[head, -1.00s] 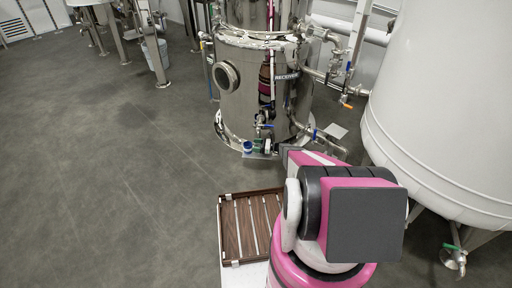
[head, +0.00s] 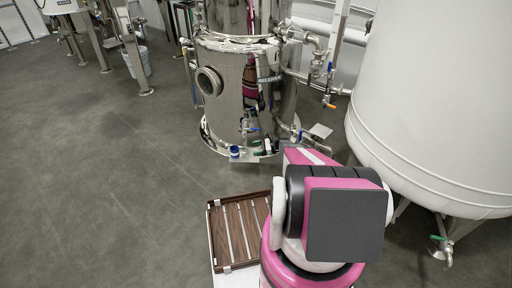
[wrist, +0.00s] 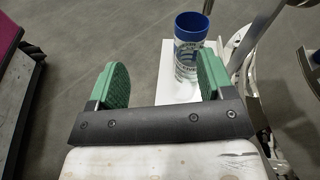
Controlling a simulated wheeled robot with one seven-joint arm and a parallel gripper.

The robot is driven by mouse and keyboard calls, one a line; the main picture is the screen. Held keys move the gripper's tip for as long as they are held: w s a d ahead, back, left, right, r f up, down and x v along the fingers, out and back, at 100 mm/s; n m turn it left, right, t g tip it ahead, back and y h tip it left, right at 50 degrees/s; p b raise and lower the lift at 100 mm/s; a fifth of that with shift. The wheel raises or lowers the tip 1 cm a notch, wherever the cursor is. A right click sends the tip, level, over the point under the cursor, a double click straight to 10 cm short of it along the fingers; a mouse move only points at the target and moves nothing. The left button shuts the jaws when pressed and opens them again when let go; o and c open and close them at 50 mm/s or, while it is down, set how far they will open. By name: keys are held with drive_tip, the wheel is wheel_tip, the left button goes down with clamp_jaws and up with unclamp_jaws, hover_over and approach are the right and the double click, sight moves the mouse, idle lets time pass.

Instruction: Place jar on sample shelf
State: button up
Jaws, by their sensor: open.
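The jar (wrist: 189,48) is clear with a blue lid and a blue-marked label. It stands upright on a white plate (wrist: 172,88) in the wrist view. In the head view it is the small blue-topped thing (head: 234,151) at the foot of the steel receiver. My gripper (wrist: 162,70) is open and empty, with green finger pads. The jar is beyond the fingers, nearer the right one, which overlaps its lower right edge. In the head view my arm hides most of the gripper. I cannot tell which surface is the sample shelf.
The steel receiver tank (head: 238,85) with valves and pipes rises behind the jar. A large white tank (head: 430,110) is at the right. A slatted wooden tray (head: 238,228) is beside my arm. Another small pale plate (head: 320,131) is right of the receiver.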

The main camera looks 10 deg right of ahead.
drive_tip(key=s+a+r+n+g+h, duration=0.2)
drive_tip(key=s+a+r+n+h, duration=0.25)
drive_tip(key=s+r, duration=0.45)
drive_tip(key=s+a+r+n+g+h, duration=0.2)
drive_tip(key=s+a+r+n+h, duration=0.25)
drive_tip(key=s+r, duration=0.4)
drive_tip(key=s+d+r+n+t+h, duration=0.1)
drive_tip(key=s+r+n+h, duration=0.6)
drive_tip(key=s+r, duration=0.6)
wheel_tip(320, 180, up, 2)
drive_tip(key=shift+s+d+r+n, duration=0.2)
drive_tip(key=shift+s+n, duration=0.15)
drive_tip(key=shift+n, duration=0.85)
